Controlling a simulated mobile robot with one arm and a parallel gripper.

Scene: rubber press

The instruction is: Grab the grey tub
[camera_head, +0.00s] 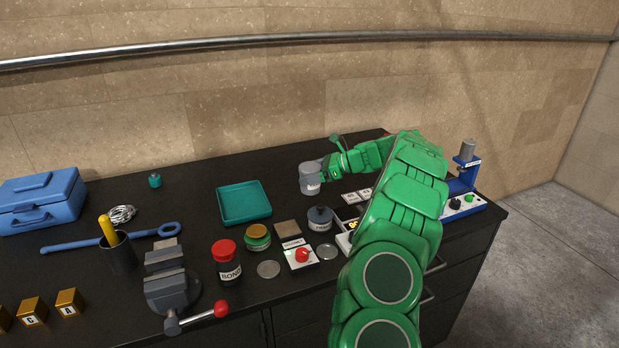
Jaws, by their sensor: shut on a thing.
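The grey tub (310,181) is a small pale grey cylinder with a label on its side, near the back right of the black bench. My gripper (322,170) reaches it from the right and is shut on it. The tub looks upright. My fingertips are partly hidden against it, and I cannot tell whether its base touches the bench. My green arm covers part of the bench to the right of it.
A teal tray (244,221) lies left of the tub. A dark grey pot (320,219), a red-button box (300,254) and a red-lidded jar (227,262) stand in front. A blue press (465,180) stands at the right end. The bench behind the tray is mostly clear.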

